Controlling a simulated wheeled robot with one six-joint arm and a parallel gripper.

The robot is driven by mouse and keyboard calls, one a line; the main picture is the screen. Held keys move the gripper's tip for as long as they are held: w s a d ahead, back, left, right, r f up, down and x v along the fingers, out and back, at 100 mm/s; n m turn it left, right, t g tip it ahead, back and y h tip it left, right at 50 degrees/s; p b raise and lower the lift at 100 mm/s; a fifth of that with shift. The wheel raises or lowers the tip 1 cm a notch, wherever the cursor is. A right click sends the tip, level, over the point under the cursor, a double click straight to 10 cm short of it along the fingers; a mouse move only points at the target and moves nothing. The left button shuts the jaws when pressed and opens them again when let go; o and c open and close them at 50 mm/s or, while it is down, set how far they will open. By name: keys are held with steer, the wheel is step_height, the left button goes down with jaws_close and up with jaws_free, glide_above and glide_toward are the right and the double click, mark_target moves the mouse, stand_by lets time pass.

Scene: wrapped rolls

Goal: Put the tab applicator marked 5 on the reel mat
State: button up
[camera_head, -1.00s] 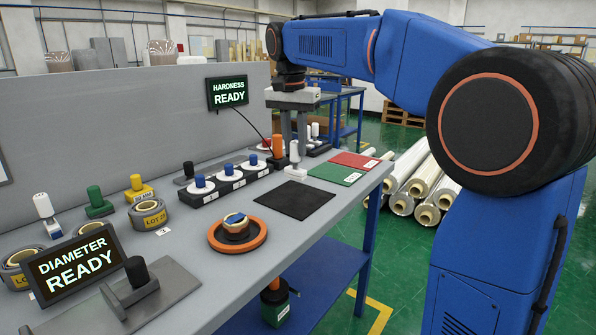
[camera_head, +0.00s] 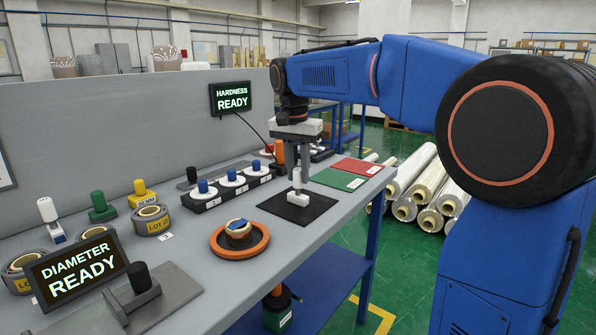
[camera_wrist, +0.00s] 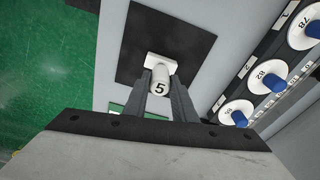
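The tab applicator marked 5 (camera_head: 297,198) is white, with an upright round handle on a block base. It is over the black reel mat (camera_head: 272,207), within its outline; I cannot tell if its base touches the mat. In the wrist view, the applicator (camera_wrist: 160,80) shows its 5 between my fingers, with the mat (camera_wrist: 190,35) behind it. My gripper (camera_head: 299,172) points down, its fingers on either side of the handle and seemingly closed on it. My gripper also shows in the wrist view (camera_wrist: 158,95).
An orange ring tray (camera_head: 262,246) holding a small roll is in front and to the left. Green (camera_head: 338,179) and red (camera_head: 357,166) mats lie behind to the right. White discs with blue knobs (camera_head: 232,178) stand behind to the left. The table's right edge is close to the mat.

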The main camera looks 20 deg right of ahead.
steer(key=shift+o, duration=1.4)
steer(key=shift+r, duration=0.15)
step_height(320, 180, up, 12)
steer(key=s, duration=0.1)
steer(key=shift+a, duration=0.45)
steer(key=s+d+f+n+t, duration=0.2)
steer(key=s+d+f+n, duration=0.2)
steer(key=s+f, duration=1.1)
steer(key=s+d+f+n+t+y, duration=0.1)
steer(key=s+d+f+n, duration=0.3)
steer(key=s+f, duration=1.1)
steer(key=s, duration=0.2)
steer(key=shift+s+f+n+t, duration=0.2)
steer(key=shift+s+n+t, duration=0.1)
steer(key=shift+s+t, duration=0.1)
